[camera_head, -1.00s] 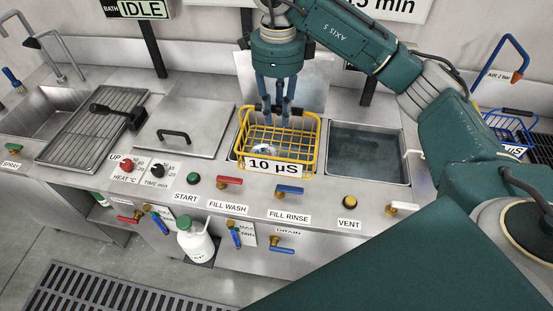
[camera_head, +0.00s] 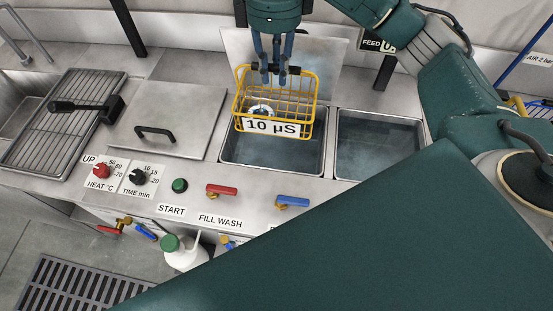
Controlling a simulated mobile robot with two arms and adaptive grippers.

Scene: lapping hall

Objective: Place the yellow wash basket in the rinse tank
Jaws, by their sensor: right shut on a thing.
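The yellow wash basket (camera_head: 317,98) is a wire basket with a white "10 µS" tag on its front and a small white and blue round part inside. My right gripper (camera_head: 275,76) is shut on its top and holds it upright above the middle open tank (camera_head: 232,150). A second open tank (camera_head: 380,150) lies to the right, with bluish liquid or a dull floor inside. No name shows on either tank, so I cannot tell from labels which is the rinse tank. My left gripper is not in view.
A metal panel (camera_head: 325,60) stands tilted behind the basket. A closed lid with a handle (camera_head: 165,115) and a drain rack (camera_head: 60,125) lie to the left. Knobs and a red (camera_head: 221,190) and a blue valve (camera_head: 292,201) line the front. My right arm covers the lower right.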

